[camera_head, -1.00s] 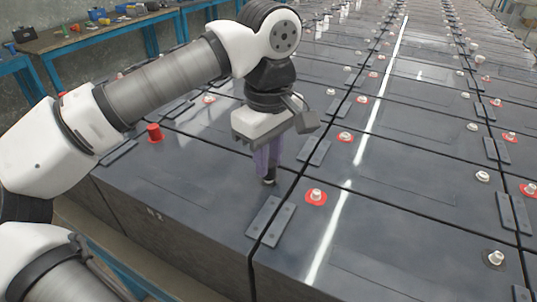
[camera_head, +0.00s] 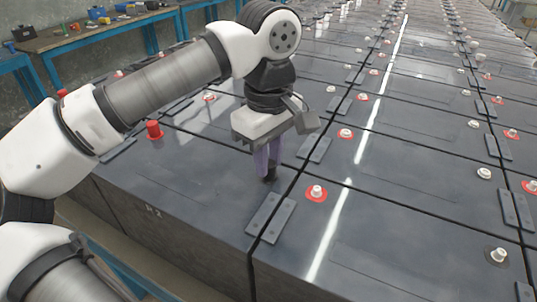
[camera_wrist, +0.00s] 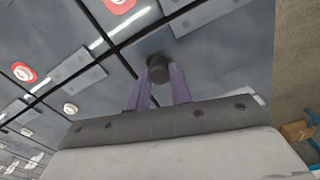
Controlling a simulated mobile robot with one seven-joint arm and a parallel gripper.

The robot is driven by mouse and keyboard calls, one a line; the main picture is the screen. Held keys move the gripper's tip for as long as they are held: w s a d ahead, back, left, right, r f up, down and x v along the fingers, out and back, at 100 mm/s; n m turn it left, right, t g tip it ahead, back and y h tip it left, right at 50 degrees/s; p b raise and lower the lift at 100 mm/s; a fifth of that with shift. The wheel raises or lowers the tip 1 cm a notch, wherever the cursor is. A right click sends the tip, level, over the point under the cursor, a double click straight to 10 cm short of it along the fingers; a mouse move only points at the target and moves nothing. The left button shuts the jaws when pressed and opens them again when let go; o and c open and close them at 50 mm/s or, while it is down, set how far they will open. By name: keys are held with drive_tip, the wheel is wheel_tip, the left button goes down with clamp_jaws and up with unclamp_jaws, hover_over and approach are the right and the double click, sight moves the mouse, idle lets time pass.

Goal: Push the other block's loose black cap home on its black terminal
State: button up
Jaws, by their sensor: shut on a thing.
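The black cap (camera_head: 271,175) is at the black terminal near the right edge of the near-left battery block (camera_head: 190,190). My gripper (camera_head: 266,170) points down at it, with its purple fingers on either side. In the wrist view the round dark cap (camera_wrist: 159,70) shows between the tips of my gripper (camera_wrist: 160,80), which is shut on it. The terminal under the cap is hidden, so I cannot tell how far down the cap sits. A red cap (camera_head: 153,130) stands upright at the far-left end of the same block.
Flat grey link plates (camera_head: 271,217) bridge the seam just in front of my gripper. The neighbouring block has a bare pale terminal on a red ring (camera_head: 316,193). More battery rows run back to the right. A blue-legged workbench (camera_head: 85,38) stands at the back left.

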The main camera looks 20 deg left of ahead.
drive_tip(key=o, duration=1.5)
drive_tip(key=shift+r+p, duration=2.55)
drive_tip(key=shift+r, duration=0.95)
